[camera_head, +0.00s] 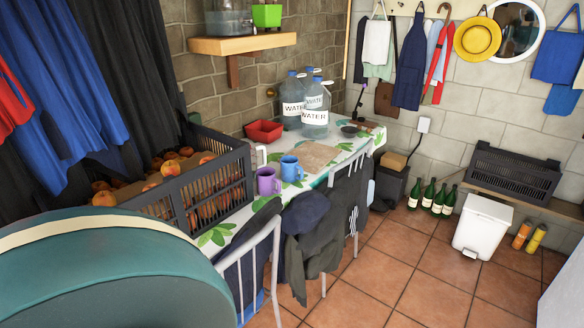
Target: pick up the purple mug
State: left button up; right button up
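The purple mug (266,182) stands upright on a long narrow table (345,152) with a white, leaf-patterned top. It is near the table's left end, just right of a black crate of oranges. A blue mug (289,168) stands close behind it to the right. Part of the mug's handle side is hard to make out at this size. Neither of my grippers shows in the head view.
Chairs with dark clothes (312,228) line the table's front edge. A black crate (215,185) holds oranges. Water jugs (314,115), a red bowl (263,132) and a brown board (305,154) are farther back. A large teal rounded thing (110,275) fills the lower left.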

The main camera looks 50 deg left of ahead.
aim_at(266, 181)
jog(key=i+u, duration=0.35)
jog(key=i+l+u, duration=0.5)
jog(key=i+u, duration=0.2)
